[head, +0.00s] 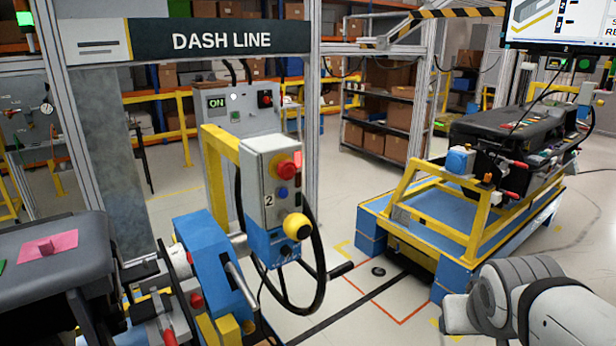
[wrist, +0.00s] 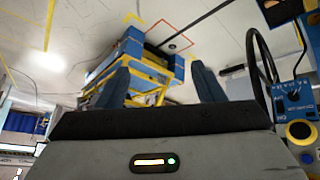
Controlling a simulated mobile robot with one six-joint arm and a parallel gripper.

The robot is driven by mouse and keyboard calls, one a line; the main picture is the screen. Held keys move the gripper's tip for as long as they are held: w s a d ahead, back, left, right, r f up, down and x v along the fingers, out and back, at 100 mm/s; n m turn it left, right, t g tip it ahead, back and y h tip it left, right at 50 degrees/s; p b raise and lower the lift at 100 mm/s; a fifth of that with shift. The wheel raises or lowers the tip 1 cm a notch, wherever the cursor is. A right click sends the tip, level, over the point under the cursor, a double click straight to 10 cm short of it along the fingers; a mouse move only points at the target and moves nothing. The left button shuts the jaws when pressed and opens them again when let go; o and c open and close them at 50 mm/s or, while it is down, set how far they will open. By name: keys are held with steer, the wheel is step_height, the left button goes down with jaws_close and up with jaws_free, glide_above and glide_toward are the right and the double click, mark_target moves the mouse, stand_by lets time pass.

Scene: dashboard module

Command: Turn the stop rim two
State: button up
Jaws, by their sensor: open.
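A grey and blue control box marked 2 (head: 268,200) hangs on a yellow post in the head view. It carries a red mushroom button (head: 289,168), a small blue button (head: 283,193) and a yellow round knob with a dark centre (head: 297,226). A black handwheel rim (head: 322,270) stands just behind and below it. In the wrist view the knob (wrist: 300,131) and the wheel (wrist: 258,62) show at the right edge. My gripper (wrist: 160,78) is open and empty, its two dark fingers apart and clear of the box. The head view does not show the fingers.
A blue and yellow cart (head: 440,235) with a dark dashboard module (head: 515,135) stands at right. A grey module with a pink sheet (head: 45,247) is at lower left, beside a blue fixture (head: 212,265). My arm is at lower right.

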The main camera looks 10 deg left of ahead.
steer(key=w+a+r+n+t+y+b, duration=0.1)
steer(key=w+a+r+n+t, duration=0.15)
steer(key=w, duration=0.35)
steer(key=w+a+r+n+t+b, duration=0.1)
steer(key=w+a+r+t, duration=0.15)
steer(key=w, duration=0.25)
steer(key=n+y+b, duration=0.4)
steer(key=n+y, duration=0.8)
steer(key=y, duration=0.1)
glide_toward(290, 172)
steer(key=x, duration=0.3)
steer(key=p+x, duration=0.1)
steer(key=x, duration=0.6)
steer(key=shift+w+a, duration=0.15)
steer(key=shift+a, duration=0.05)
steer(key=shift+c, duration=0.2)
steer(key=shift+m, duration=0.25)
steer(key=c, duration=0.9)
